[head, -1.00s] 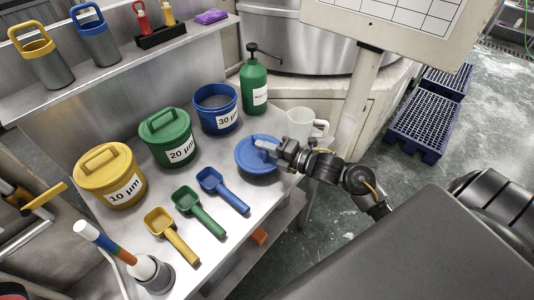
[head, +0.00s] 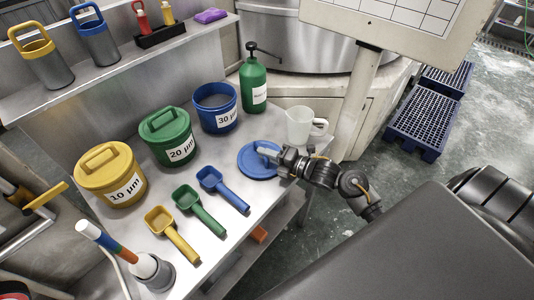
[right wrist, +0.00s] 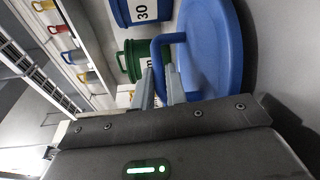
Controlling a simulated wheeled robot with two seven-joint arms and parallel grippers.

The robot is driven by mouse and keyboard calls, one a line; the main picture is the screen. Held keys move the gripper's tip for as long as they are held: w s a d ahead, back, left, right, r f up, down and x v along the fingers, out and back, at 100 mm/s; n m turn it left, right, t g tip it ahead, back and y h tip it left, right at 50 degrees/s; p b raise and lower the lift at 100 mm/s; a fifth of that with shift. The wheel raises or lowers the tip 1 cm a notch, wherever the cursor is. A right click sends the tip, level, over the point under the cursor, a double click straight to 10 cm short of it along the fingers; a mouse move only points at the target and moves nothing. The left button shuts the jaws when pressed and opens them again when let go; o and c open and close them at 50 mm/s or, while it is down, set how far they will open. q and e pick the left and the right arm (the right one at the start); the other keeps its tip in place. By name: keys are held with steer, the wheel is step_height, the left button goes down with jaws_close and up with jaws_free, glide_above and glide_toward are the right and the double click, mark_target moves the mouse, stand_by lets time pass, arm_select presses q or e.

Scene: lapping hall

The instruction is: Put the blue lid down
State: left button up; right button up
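The blue lid (head: 254,168) is a round disc with a bar handle, level at the right part of the steel table, in front of the blue 30 µm tub. It lies on the tabletop or just above it; I cannot tell which. My right gripper (head: 272,153) reaches in from the right and is shut on the lid's handle. In the right wrist view the blue handle (right wrist: 160,46) runs between the two fingers (right wrist: 160,87), and the lid (right wrist: 220,50) fills the upper right. The blue tub (head: 217,121) is open on top. My left gripper is not in view.
A white jug (head: 299,126) stands close behind the lid, and a green pump bottle (head: 254,85) further back. Lidded green (head: 168,150) and yellow (head: 115,188) tubs stand to the left. Blue (head: 226,189), green (head: 200,211) and yellow (head: 173,236) scoops lie in front.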

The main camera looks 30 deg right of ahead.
steer(key=o, duration=0.4)
steer(key=shift+c, duration=0.2)
steer(key=shift+r, duration=0.3)
steer(key=b+v, duration=0.1)
steer(key=v, duration=0.9)
steer(key=shift+s+d+f+b, duration=0.15)
steer(key=shift+s+b, duration=0.15)
steer(key=shift+b, duration=0.1)
steer(key=shift+s+d, duration=0.35)
steer(key=shift+s, duration=0.2)
steer(key=shift+s, duration=0.1)
